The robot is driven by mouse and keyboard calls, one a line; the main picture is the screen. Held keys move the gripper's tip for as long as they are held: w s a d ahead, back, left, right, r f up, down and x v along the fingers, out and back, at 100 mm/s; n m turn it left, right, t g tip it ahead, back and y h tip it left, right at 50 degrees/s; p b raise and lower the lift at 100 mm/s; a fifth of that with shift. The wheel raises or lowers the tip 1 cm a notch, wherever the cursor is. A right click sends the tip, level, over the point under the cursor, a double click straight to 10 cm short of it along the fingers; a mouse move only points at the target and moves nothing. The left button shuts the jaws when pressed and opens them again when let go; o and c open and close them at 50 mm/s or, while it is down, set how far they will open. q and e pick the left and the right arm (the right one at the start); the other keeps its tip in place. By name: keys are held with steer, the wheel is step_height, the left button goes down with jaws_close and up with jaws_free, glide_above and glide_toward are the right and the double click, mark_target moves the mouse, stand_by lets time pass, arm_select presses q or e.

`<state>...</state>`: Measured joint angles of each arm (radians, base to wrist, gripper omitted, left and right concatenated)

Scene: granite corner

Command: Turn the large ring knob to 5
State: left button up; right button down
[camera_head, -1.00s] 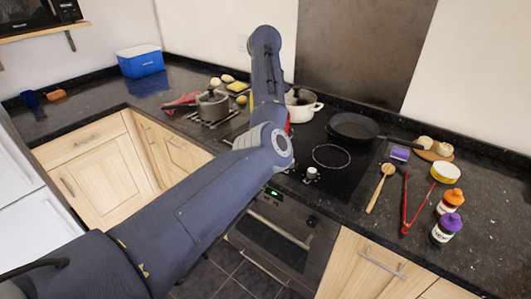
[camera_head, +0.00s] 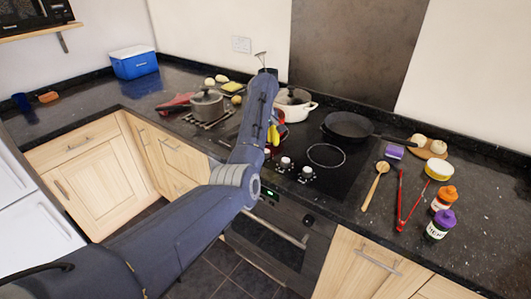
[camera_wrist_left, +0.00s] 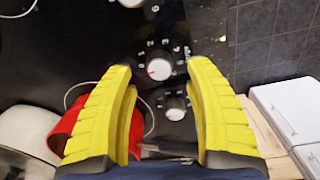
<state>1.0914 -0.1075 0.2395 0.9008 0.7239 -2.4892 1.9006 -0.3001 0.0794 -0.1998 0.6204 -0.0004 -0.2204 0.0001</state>
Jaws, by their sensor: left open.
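Several pale round knobs with dark surrounds stand in a row along the front of the black hob (camera_head: 330,182). One knob (camera_head: 285,163) shows beside my left gripper in the head view. In the left wrist view a white knob (camera_wrist_left: 159,69) with a red mark and printed numbers lies between the fingers, beyond their tips. Its mark points to the lower left. A smaller-looking knob (camera_wrist_left: 174,108) is below it, and another (camera_wrist_left: 131,3) is cut by the top edge. I cannot tell which serves the large ring. My left gripper (camera_head: 272,136) is open and empty above the hob.
A red vessel (camera_wrist_left: 66,127) sits close to the left finger in the wrist view. A white pot (camera_head: 296,106) and a black frying pan (camera_head: 350,125) stand behind. A grey pot (camera_head: 207,105) is left. Utensils and bottles lie to the right.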

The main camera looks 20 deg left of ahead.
arm_select(q)
steer(key=shift+f, duration=1.7)
steer(key=shift+o, duration=0.2)
jaws_close()
